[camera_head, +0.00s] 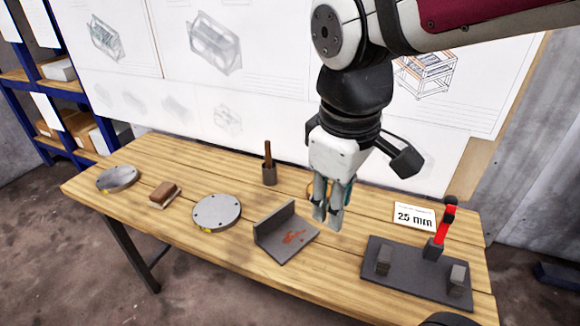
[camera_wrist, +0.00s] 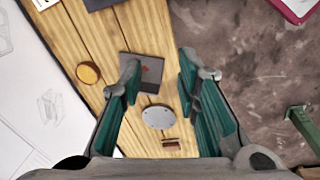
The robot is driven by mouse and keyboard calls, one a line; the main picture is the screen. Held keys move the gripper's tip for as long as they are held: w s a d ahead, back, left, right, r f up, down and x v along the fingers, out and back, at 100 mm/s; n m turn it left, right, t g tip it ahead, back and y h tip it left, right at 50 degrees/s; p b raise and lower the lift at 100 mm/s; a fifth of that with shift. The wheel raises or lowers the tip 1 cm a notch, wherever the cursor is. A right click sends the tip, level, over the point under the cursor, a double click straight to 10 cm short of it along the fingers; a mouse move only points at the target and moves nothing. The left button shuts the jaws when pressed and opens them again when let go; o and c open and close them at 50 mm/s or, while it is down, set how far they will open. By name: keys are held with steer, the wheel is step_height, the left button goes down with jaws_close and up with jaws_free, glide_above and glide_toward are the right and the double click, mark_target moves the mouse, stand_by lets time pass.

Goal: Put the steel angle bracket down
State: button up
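The steel angle bracket (camera_head: 286,237) is a dark grey L-shaped plate with an orange-red mark on its flat leg. It rests on the wooden table (camera_head: 150,240), its other leg standing up. My gripper (camera_head: 327,218) is above the table, just right of the bracket in the head view, fingers pointing down. In the wrist view my gripper (camera_wrist: 158,75) has its two teal-lined fingers wide apart with nothing held between them. The bracket (camera_wrist: 148,72) shows beyond the fingertips there, apart from them, partly covered by the left finger.
A round steel plate (camera_head: 216,212) lies left of the bracket, with a brown block (camera_head: 164,195) and another disc (camera_head: 117,178) further left. A holder with a brown handle (camera_head: 268,165) stands behind. A dark fixture plate (camera_head: 408,277) with a red clamp (camera_head: 441,232) and a "25 mm" card (camera_head: 414,215) are right.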

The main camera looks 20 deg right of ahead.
steer(key=s+a+m+y, duration=0.1)
steer(key=s+m, duration=0.4)
steer(key=s, duration=0.4)
steer(key=shift+s+f+m+t, duration=0.15)
steer(key=shift+s+m+t, duration=0.15)
steer(key=shift+m, duration=0.1)
step_height(320, 180, up, 12)
steer(key=t+p, duration=0.2)
steer(key=p, duration=0.8)
steer(key=shift+d+p, duration=0.15)
steer(key=shift+p, duration=0.15)
steer(key=shift+w+d, duration=0.1)
